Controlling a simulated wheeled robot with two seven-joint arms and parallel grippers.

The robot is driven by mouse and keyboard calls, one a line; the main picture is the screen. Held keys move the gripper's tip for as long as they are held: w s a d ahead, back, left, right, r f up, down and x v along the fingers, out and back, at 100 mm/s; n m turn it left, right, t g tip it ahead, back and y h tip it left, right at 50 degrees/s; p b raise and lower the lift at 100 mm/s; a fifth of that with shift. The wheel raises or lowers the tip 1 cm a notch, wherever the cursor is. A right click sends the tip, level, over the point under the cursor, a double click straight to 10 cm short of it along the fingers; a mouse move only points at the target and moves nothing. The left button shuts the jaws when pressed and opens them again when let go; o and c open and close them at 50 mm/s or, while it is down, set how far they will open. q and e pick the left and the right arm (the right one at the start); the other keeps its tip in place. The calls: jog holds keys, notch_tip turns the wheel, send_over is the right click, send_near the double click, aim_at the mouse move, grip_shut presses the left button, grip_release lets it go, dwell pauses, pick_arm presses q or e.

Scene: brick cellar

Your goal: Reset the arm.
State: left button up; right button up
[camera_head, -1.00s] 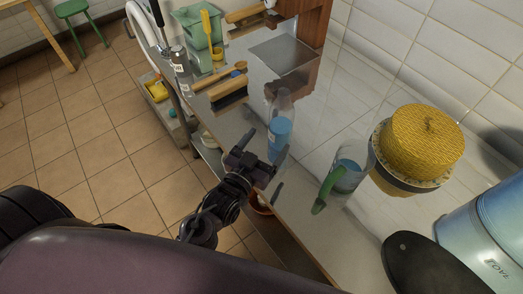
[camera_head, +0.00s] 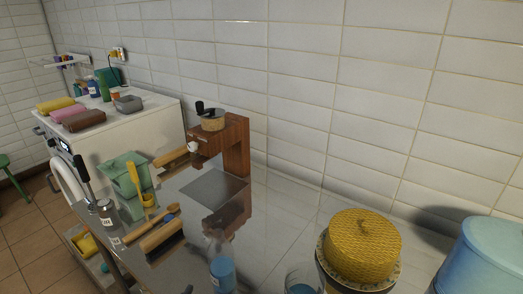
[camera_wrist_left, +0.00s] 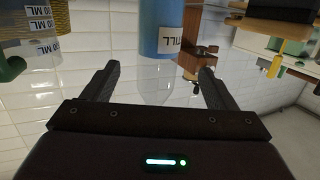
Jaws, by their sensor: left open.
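My left gripper (camera_wrist_left: 154,80) is open in the left wrist view, where the picture is upside down. Its two dark fingers stand wide apart. A clear bottle with blue contents and a white label (camera_wrist_left: 171,38) shows between and beyond them, apparently not gripped; the exact gap cannot be told. In the head view the bottle (camera_head: 222,272) stands on the counter at the bottom edge, its lower part cut off. My left gripper does not clearly show in the head view. My right gripper is in neither view.
The counter (camera_head: 262,222) bears a yellow woven lid on a container (camera_head: 362,243), a clear jug (camera_head: 301,280), a blue canister (camera_head: 485,258), brushes (camera_head: 160,240), a green tub (camera_head: 122,172) and a wooden grinder stand (camera_head: 236,143). A white tiled wall (camera_head: 300,95) rises behind.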

pick_arm(q)
jog(key=shift+a+f+g, duration=0.25)
jog(key=shift+g, duration=0.45)
jog(key=s+a+g+y, duration=0.3)
jog(key=s+a+g, duration=0.2)
jog(key=s+g, duration=0.65)
notch_tip(320, 180, down, 28)
jog(key=s, duration=0.2)
jog(key=s+a+f+g, duration=0.2)
jog(key=s+a+f, duration=0.1)
jog(key=s+f, duration=1.7)
jog(key=shift+a+f, duration=0.2)
jog(key=shift+f, duration=0.2)
